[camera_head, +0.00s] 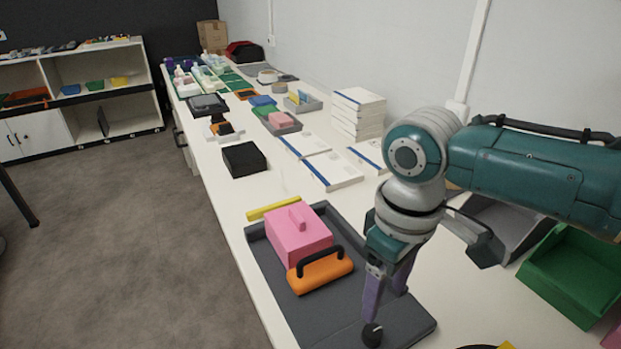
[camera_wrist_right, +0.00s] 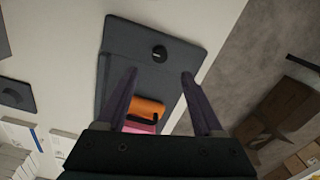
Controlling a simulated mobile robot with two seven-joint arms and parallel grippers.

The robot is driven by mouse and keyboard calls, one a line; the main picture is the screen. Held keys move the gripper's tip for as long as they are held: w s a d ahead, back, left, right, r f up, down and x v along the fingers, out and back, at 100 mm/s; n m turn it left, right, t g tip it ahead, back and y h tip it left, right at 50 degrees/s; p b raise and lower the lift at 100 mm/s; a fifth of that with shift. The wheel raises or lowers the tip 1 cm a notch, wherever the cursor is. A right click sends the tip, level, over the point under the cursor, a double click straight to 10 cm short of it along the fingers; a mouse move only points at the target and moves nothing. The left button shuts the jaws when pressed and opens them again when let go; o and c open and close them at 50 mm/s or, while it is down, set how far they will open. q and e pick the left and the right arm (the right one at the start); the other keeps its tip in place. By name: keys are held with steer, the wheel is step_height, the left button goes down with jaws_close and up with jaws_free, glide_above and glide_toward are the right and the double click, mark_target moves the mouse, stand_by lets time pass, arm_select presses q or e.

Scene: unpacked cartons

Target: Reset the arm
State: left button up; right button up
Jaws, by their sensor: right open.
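My right arm comes in from the right in the head view. Its gripper (camera_head: 386,292) points down over the near part of a dark grey mat (camera_head: 278,290). In the right wrist view the two purple fingers of this gripper (camera_wrist_right: 158,82) are spread apart with nothing between their tips. A small black round object (camera_head: 372,334) lies on the mat by the fingertips; it also shows in the wrist view (camera_wrist_right: 160,53). A pink box (camera_head: 297,240) and an orange block with a black handle (camera_head: 318,272) sit on the mat. My left gripper is not in view.
A yellow bar (camera_head: 273,208) lies at the mat's far edge. A black box (camera_head: 244,160), white boxes (camera_head: 332,171) and a stack of white boxes (camera_head: 357,113) stand farther back. A green bin (camera_head: 570,272) is at the right. Open floor lies left of the table.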

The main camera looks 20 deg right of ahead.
stand_by(0.4)
steer(key=s+a+r+t+y, duration=0.2)
steer(key=s+a, duration=0.6)
steer(key=s, duration=0.1)
steer(key=s+d+r+m+t+h+p, duration=0.1)
steer(key=s+d+r+m+t+h, duration=0.1)
steer(key=s+d+r, duration=0.4)
step_height(320, 180, up, 39)
steer(key=a+p, duration=0.1)
steer(key=p, duration=3.7)
steer(key=shift+s+a, duration=0.2)
steer(key=shift+s, duration=0.2)
